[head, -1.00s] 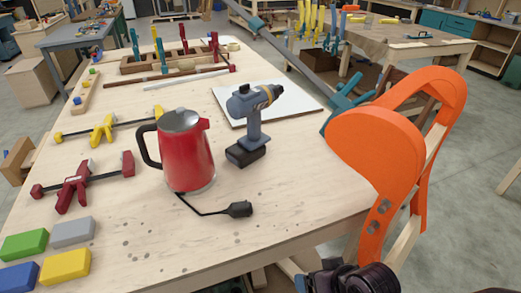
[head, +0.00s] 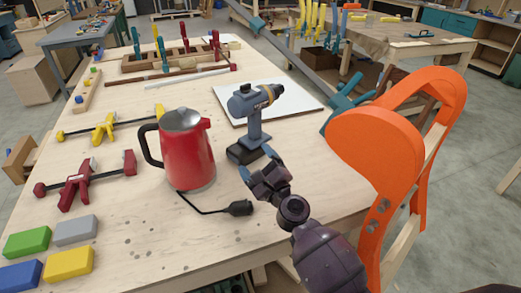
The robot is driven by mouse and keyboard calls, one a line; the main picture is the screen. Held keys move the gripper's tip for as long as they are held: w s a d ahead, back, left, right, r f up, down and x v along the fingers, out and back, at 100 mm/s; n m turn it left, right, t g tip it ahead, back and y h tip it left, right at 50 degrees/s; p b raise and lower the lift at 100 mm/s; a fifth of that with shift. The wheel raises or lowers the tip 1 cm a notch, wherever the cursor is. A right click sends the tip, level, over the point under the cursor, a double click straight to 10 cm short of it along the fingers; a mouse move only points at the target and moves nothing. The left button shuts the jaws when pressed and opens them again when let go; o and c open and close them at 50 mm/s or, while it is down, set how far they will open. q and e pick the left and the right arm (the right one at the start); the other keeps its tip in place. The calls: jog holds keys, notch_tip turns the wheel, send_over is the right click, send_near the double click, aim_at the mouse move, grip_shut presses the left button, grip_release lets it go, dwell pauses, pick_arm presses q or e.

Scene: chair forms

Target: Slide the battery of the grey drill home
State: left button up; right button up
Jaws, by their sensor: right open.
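The grey drill (head: 253,105) stands upright on the wooden workbench, near the front edge of a white sheet. Its dark battery (head: 239,154) is at the foot of the handle, low over the bench top. I cannot tell from here whether there is a gap between battery and handle. My right gripper (head: 258,163) is open, with its blue-tipped fingers close to the near right side of the battery. It hides part of the battery's right end, and contact cannot be told. My left gripper is not in view.
A red kettle (head: 186,150) stands just left of the drill, with its cord and plug (head: 240,208) in front. An orange chair form (head: 378,155) stands at the right. Clamps (head: 85,180) and coloured blocks (head: 68,262) lie at the left.

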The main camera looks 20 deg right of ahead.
aim_at(256, 129)
jog(key=w+d+f+m+g+h+b, duration=0.1)
jog(key=w+d+m+h, duration=0.1)
jog(key=w+m, duration=0.2)
jog(key=w+d+f+m+g+h+b, duration=0.1)
jog(key=w+d+m+h, duration=0.1)
jog(key=w+m, duration=0.3)
jog(key=w+d+f+m+h+b, duration=0.1)
jog(key=w+m+h+b, duration=0.1)
jog(key=w, duration=0.7)
jog(key=shift+w+d+f+m+g+h, duration=0.1)
jog(key=shift+w+d+m+g+h, duration=0.1)
jog(key=shift+m+h, duration=0.4)
jog(key=shift+w+d+m+g+h, duration=0.1)
jog(key=shift+d+m+g+h, duration=0.15)
jog(key=shift+m, duration=0.55)
jog(key=shift+w, duration=0.45)
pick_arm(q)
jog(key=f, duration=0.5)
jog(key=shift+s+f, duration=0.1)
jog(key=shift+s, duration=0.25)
pick_arm(e)
jog(key=shift+w, duration=0.15)
jog(key=shift+c, duration=0.5)
